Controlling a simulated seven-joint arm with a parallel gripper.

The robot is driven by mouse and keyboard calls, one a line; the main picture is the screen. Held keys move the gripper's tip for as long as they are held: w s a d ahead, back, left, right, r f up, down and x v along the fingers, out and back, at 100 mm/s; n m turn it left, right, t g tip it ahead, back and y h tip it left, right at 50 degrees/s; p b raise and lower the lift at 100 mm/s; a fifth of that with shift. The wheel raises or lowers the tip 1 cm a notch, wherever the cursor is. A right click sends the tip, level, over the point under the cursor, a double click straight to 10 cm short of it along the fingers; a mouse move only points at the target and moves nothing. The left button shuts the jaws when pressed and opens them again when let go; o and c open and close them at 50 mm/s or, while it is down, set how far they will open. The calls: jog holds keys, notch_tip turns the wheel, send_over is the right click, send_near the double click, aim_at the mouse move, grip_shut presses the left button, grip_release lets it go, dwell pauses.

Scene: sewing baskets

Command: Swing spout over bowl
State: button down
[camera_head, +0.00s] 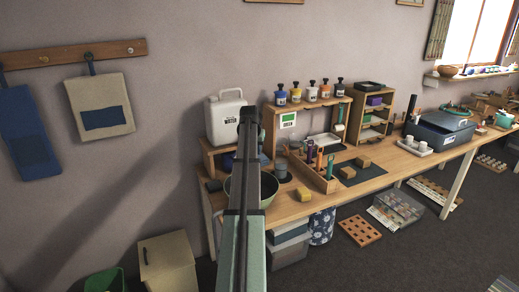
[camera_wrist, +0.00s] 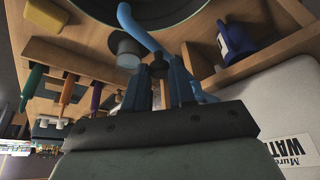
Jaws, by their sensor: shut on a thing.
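A blue curved spout (camera_wrist: 151,37) shows in the wrist view. Its free end lies across the dark green bowl (camera_wrist: 180,10) in that view; its height over the bowl is hard to judge. The bowl also shows in the head view (camera_head: 270,190), on the bench and partly hidden behind my arm. My gripper (camera_wrist: 161,68) is shut on the spout, with dark fingers on either side of it. The white water jug (camera_head: 226,117) stands on a wooden stand at the bench's left end; its labelled side shows in the wrist view (camera_wrist: 285,110). In the head view my arm hides the fingers and spout.
A grey cylinder (camera_head: 281,171) stands just right of the bowl. A wooden tool rack (camera_head: 315,179) and a yellow block (camera_head: 304,194) are further right. A shelf with several bottles (camera_head: 311,94) stands behind.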

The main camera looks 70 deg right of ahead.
jog(key=shift+w+a+m, duration=0.3)
jog(key=shift+w+m, duration=0.2)
jog(key=shift+m, duration=0.2)
jog(key=c, duration=0.9)
grip_release()
jog(key=shift+c, duration=0.2)
jog(key=v, duration=1.3)
jog(key=shift+w+r, duration=0.3)
jog(key=shift+r, duration=0.1)
jog(key=shift+a, duration=0.1)
